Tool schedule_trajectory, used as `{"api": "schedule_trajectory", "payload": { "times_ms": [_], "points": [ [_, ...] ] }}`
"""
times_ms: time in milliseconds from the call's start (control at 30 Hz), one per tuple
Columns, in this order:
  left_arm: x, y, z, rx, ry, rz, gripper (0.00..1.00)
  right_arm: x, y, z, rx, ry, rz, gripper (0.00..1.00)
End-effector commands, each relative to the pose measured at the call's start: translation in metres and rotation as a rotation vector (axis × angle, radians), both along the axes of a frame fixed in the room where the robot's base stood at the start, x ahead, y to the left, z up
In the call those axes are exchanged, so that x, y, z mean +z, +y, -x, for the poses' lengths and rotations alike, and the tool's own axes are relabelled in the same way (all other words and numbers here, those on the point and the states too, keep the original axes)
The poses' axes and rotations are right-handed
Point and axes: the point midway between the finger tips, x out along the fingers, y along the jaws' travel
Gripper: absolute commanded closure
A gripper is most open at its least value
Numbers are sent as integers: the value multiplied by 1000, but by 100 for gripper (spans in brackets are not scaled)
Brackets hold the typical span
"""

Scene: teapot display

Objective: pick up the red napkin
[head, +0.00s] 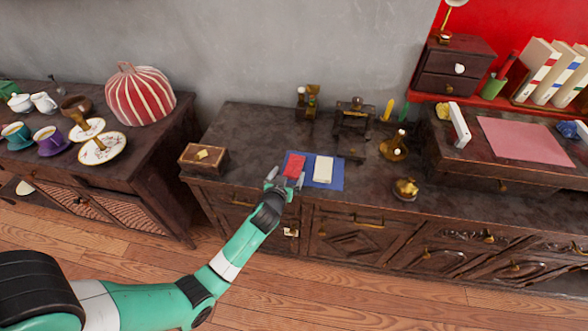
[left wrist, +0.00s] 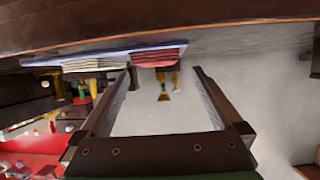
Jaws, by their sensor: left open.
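The red napkin (head: 294,160) lies folded on the left part of a blue mat (head: 335,184) on the dark cabinet. A folded white napkin (head: 323,169) lies beside it on the right. My left gripper (head: 286,178) is open at the near edge of the red napkin, its fingers spread to either side. In the left wrist view, which looks upside down, the red napkin (left wrist: 158,56) shows ahead between the open fingertips (left wrist: 164,71). The white napkin (left wrist: 95,63) shows there to the left. I cannot tell whether a finger touches the napkin. My right gripper is not in view.
A small wooden box (head: 203,159) stands left of the mat. A small dark stand (head: 353,126) and a brass pot (head: 394,148) stand behind and to the right.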

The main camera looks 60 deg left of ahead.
Motion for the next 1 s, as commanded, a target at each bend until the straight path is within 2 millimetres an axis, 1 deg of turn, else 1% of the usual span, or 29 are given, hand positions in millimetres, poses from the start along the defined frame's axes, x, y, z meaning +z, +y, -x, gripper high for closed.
{"api": "schedule_trajectory", "payload": {
  "times_ms": [33, 133, 200, 300, 467, 500, 567, 600, 667, 700, 767, 800, 933, 1000],
  "points": [
    [-9, 5, -7, 0, -2, -1, 0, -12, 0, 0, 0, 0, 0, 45],
    [-17, 16, -20, 0, -3, -2, 0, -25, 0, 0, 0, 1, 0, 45],
    [-19, 23, -26, 0, -2, -1, 0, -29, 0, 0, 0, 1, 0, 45],
    [-19, 28, -29, 1, -1, 0, 0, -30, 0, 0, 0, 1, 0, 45],
    [-18, 28, -30, 0, -1, -1, 0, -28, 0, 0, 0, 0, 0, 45],
    [-18, 28, -29, 0, -1, -1, 2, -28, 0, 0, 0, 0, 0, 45],
    [-18, 27, -29, 0, -1, -1, 13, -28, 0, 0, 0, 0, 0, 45],
    [-18, 27, -29, 0, -1, -1, 20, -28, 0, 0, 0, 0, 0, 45],
    [-18, 27, -29, 0, -1, -1, 31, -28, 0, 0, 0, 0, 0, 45],
    [-18, 27, -29, 0, -1, -1, 38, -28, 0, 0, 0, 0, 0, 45],
    [-18, 27, -29, -1, -1, 0, 49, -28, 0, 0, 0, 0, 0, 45],
    [-18, 27, -29, -1, -1, 0, 56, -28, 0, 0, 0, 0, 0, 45],
    [-18, 27, -29, -1, -1, 0, 79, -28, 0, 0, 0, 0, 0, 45],
    [-18, 27, -29, -1, -1, 0, 81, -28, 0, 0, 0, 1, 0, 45]
  ]
}}
